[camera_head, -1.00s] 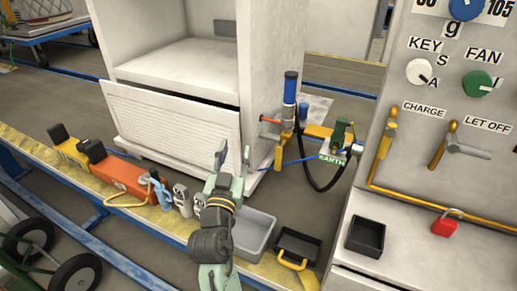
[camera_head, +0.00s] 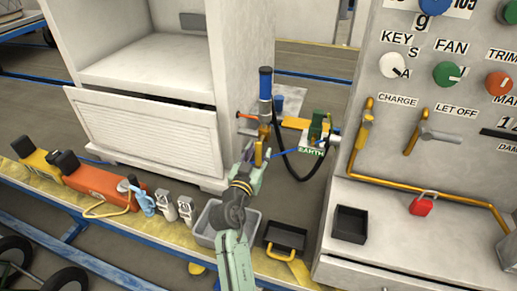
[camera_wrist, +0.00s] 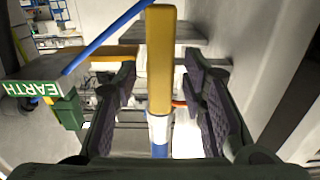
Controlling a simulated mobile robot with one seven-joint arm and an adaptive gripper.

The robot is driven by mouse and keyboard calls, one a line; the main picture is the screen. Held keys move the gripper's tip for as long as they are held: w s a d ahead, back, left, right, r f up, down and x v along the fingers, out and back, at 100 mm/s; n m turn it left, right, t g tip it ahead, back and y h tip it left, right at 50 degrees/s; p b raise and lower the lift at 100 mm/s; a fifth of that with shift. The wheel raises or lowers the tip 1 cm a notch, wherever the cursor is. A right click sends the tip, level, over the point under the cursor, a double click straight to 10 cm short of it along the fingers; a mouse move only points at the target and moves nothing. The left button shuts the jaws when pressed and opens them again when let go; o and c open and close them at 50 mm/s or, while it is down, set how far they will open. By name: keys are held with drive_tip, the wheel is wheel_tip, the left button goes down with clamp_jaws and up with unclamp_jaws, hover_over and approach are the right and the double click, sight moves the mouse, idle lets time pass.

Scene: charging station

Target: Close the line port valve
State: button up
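The line port fitting (camera_head: 265,85) stands beside the white cabinet, with a blue upright cylinder on top. A yellow lever (camera_head: 258,154), which looks like its valve handle, hangs below it. My gripper (camera_head: 255,166) is open at the lever. In the wrist view the yellow lever (camera_wrist: 161,60) stands upright between my two spread dark finger pads, with a gap on each side. I see no contact. A blue tube (camera_wrist: 105,38) slants beyond the fingers to the lever's left.
A green clamp (camera_head: 319,126) with an EARTH label and a black hose lies right of the fitting. The grey control panel (camera_head: 425,75) has CHARGE and LET OFF levers.

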drive_tip(key=shift+w+d, duration=0.1)
drive_tip(key=shift+w, duration=0.3)
drive_tip(key=shift+c, duration=0.3)
clamp_jaws()
idle(0.4)
